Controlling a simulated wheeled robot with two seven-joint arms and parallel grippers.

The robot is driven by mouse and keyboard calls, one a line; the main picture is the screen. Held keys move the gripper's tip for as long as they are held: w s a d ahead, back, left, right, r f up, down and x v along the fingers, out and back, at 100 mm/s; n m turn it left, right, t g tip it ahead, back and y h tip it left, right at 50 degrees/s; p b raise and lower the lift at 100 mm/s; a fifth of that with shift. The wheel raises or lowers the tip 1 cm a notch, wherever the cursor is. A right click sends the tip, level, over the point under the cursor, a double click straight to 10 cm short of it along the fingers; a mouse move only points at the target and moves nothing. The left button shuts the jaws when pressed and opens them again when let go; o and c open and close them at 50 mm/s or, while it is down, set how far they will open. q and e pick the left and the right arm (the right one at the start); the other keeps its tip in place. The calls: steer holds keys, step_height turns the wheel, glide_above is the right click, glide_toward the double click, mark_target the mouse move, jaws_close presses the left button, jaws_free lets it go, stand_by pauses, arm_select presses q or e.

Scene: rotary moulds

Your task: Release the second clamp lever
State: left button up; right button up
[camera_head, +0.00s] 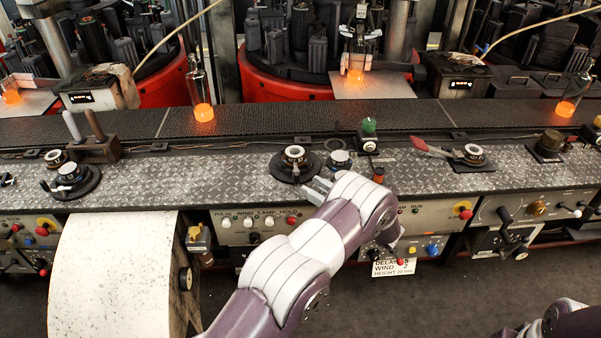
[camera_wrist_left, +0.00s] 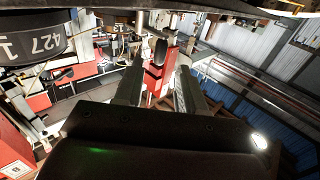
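Dark round clamp fixtures sit along the tread-plate ledge. The middle one (camera_head: 293,167) has a pale-ringed dial, and its front right edge is close to my left gripper (camera_head: 318,188). Any lever on it is hidden or unclear in the head view. The right fixture (camera_head: 473,156) has a red-handled lever (camera_head: 424,147) swung out to the left. The left fixture (camera_head: 70,180) has a short dark lever. In the left wrist view, my left gripper's fingers (camera_wrist_left: 160,78) are apart. A dark rounded knob (camera_wrist_left: 160,50) shows between their tips; whether they touch it is unclear. My right gripper is out of view.
A dial marked 427 (camera_wrist_left: 35,45) is close at upper left in the wrist view. A green-topped knob (camera_head: 369,130) stands right of the middle fixture. Glowing bottles (camera_head: 201,95) stand on the conveyor behind. Control panels with buttons (camera_head: 262,222) line the front.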

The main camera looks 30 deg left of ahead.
mark_target(298, 178)
arm_select(q)
steer(key=p+x, duration=0.1)
steer(key=x, duration=0.5)
steer(key=shift+s+r, duration=0.1)
steer(key=shift+a, duration=0.2)
steer(key=shift+w+a, duration=0.15)
steer(key=shift+w, duration=0.15)
jaws_close()
